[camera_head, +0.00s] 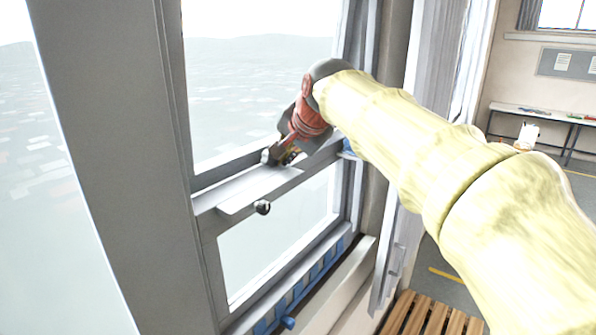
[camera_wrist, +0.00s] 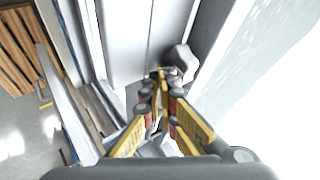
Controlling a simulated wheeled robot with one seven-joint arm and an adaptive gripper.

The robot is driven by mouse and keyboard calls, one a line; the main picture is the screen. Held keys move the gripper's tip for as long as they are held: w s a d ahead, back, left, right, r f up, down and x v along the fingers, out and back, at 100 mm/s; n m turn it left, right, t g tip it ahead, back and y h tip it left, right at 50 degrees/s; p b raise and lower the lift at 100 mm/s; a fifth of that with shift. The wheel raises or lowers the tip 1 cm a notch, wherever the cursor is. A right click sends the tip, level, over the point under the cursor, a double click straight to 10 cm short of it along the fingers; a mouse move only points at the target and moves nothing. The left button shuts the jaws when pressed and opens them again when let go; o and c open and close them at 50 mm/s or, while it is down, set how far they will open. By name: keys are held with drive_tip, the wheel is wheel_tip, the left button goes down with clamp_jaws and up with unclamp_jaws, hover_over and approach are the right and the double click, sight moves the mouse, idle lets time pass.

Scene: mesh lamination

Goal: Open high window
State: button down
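The tall sash window (camera_head: 205,215) has a grey frame and a horizontal middle rail (camera_head: 262,190). A dark round knob (camera_head: 262,207) sticks out from the rail's near side. A second dark knob (camera_head: 267,157) is at my gripper's tip, on or just above the rail. My gripper (camera_head: 281,157) hangs tilted down over the rail. In the wrist view my gripper (camera_wrist: 160,76) has its fingertips drawn together, with a dark rounded knob (camera_wrist: 180,60) just beyond them to the right. Whether the tips touch the knob or rail is unclear.
A blue-edged strip with a blue handle (camera_head: 288,322) runs along the window's bottom. A grey panel with a handle (camera_head: 395,262) stands to the right. A slatted wooden bench (camera_head: 430,316) is below, also in the wrist view (camera_wrist: 22,52). A table (camera_head: 545,114) stands far back.

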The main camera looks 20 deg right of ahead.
sight(260, 143)
drive_tip(key=shift+t+y, duration=0.3)
drive_tip(key=shift+t, duration=0.1)
drive_tip(key=w+a, duration=0.1)
drive_tip(key=w, duration=0.1)
drive_tip(key=w+a, duration=0.2)
drive_tip(key=w+a+p, duration=0.1)
drive_tip(key=w+a, duration=0.1)
drive_tip(key=w, duration=0.1)
drive_tip(key=shift+r, duration=0.3)
